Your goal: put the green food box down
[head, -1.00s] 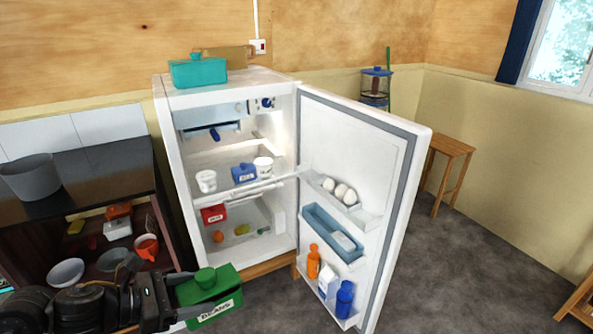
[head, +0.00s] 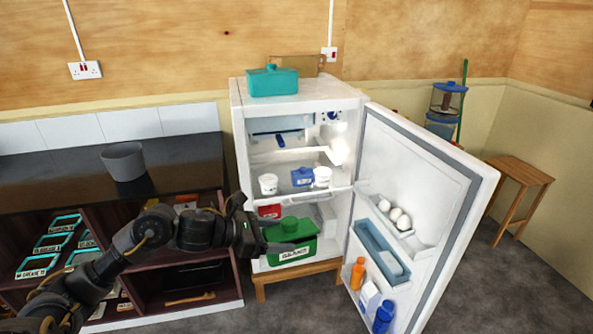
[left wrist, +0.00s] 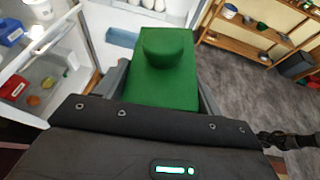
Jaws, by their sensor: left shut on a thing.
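The green food box (head: 291,240), with a knobbed lid and a white "BEANS" label, is held in front of the open fridge's lower part in the head view. My left gripper (head: 268,240) is shut on it, its fingers along the box's sides. In the left wrist view the green box (left wrist: 163,80) fills the middle between the gripper fingers, the knob on its far part. The box looks roughly level and hides part of the fridge's lower compartment.
The fridge (head: 240,130) stands with its door (head: 425,180) swung open to the right; its shelves hold tubs, and a red box (head: 269,211) sits low inside. A teal box (head: 272,82) is on top. A dark counter (head: 60,175) with shelves is at left. Open floor lies at right.

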